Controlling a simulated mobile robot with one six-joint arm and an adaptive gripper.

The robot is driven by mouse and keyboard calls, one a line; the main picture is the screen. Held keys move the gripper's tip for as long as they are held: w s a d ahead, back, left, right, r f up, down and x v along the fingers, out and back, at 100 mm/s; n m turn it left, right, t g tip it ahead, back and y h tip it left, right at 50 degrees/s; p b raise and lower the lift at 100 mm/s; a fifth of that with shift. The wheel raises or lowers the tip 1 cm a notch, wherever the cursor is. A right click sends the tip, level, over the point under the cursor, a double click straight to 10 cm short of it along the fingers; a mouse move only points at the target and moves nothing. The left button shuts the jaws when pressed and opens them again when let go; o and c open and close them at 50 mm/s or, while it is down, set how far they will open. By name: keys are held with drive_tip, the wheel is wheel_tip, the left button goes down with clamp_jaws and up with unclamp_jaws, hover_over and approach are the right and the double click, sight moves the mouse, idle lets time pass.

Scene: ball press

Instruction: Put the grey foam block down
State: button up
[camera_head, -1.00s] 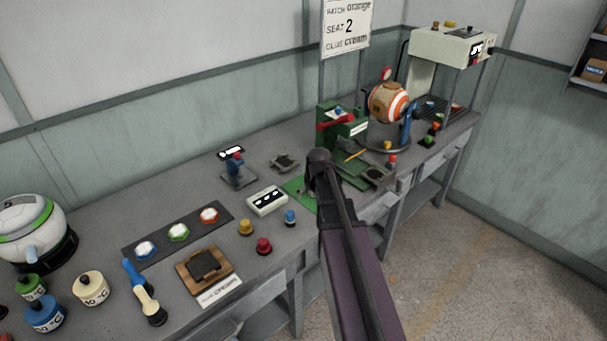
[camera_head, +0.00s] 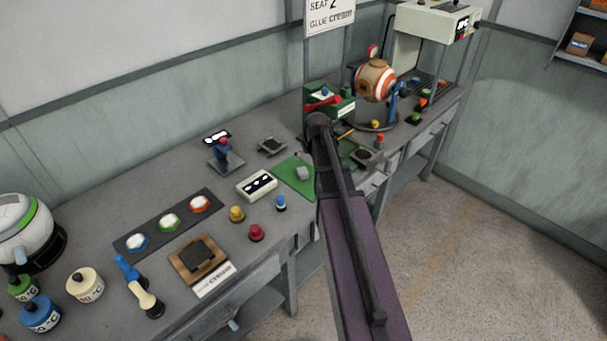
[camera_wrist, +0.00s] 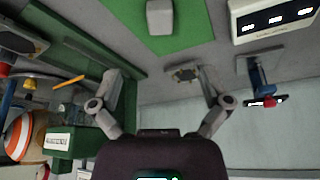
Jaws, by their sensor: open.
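The grey foam block (camera_head: 303,172) lies on the green mat (camera_head: 286,173) on the bench, left of my arm. In the wrist view the block (camera_wrist: 160,17) shows at the top edge, partly cut off, on the green mat (camera_wrist: 188,36). My gripper (camera_wrist: 160,76) is open and empty in the wrist view, its two fingers spread wide. The block lies apart from the fingers. In the head view my arm hides the gripper.
A white box with a dark display (camera_head: 257,186) stands left of the mat. A blue stand (camera_head: 224,155) and a small dark plate (camera_head: 271,146) are behind it. A green press with a red lever (camera_head: 325,101) and an orange-striped ball (camera_head: 376,81) stand to the right.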

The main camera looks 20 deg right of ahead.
sight(303, 172)
drive_tip(key=shift+b+x, duration=3.45)
drive_tip(key=shift+x, duration=0.5)
drive_tip(key=shift+f, duration=0.1)
drive_tip(key=shift+b+x, duration=2.4)
drive_tip(key=shift+x, duration=0.1)
drive_tip(key=c, duration=1)
wheel_tip(303, 172, up, 4)
drive_tip(key=p, duration=0.4)
drive_tip(key=s+d, duration=0.2)
drive_tip(key=s, duration=0.5)
drive_tip(key=s+d+r+p, duration=0.1)
drive_tip(key=s+d, duration=0.2)
drive_tip(key=s, duration=0.5)
drive_tip(key=shift+d, duration=0.3)
